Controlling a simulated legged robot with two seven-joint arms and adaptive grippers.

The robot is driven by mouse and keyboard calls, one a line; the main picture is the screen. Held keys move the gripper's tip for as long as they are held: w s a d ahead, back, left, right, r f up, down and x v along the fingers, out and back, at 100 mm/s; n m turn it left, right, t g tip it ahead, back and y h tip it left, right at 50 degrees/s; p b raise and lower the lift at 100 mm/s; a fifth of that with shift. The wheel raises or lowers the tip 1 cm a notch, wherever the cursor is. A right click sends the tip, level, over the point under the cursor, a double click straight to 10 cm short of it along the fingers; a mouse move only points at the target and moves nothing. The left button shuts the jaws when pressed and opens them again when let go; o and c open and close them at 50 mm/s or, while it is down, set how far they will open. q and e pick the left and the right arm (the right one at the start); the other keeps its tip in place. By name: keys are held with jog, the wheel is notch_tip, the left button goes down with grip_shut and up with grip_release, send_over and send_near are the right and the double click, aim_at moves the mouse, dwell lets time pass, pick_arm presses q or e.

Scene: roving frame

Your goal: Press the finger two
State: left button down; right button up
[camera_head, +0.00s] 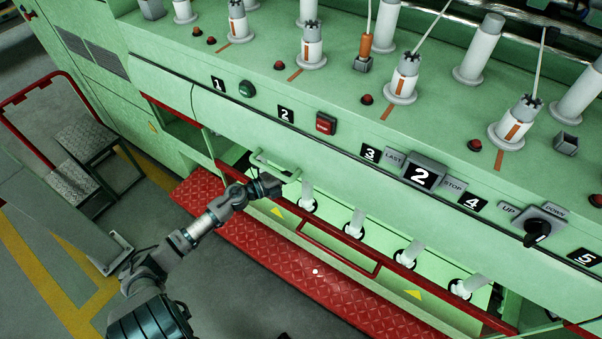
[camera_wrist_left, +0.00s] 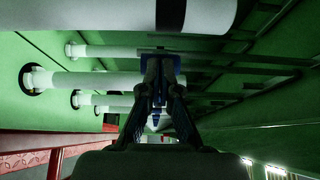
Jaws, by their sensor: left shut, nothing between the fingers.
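My left gripper (camera_head: 280,182) reaches into the opening under the green machine's front panel, beside a green bar handle. In the left wrist view its dark fingers (camera_wrist_left: 160,68) are shut with nothing held. White cylinders with dark ring bases stand in the opening: the nearest (camera_head: 308,196) is just right of my gripper, another (camera_head: 354,224) further right. The wrist view shows white cylinders (camera_wrist_left: 95,80) left of the fingers and a large one (camera_wrist_left: 120,15) across the top. A black number 2 label (camera_head: 286,114) is on the panel above. Which part is finger two is unclear. My right gripper is not in view.
The panel carries a green button (camera_head: 247,89), a red button (camera_head: 326,124) and a black knob (camera_head: 537,232). A red rail (camera_head: 335,248) and a red tread step (camera_head: 245,235) run along the machine's foot. A red-handled cart (camera_head: 85,135) stands at left.

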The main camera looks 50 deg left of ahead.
pick_arm(q)
jog(key=shift+w+a, duration=0.15)
jog(key=shift+a, duration=0.15)
jog(key=shift+w+a, duration=0.25)
jog(key=shift+a, duration=0.05)
dwell(1.0)
dwell(0.4)
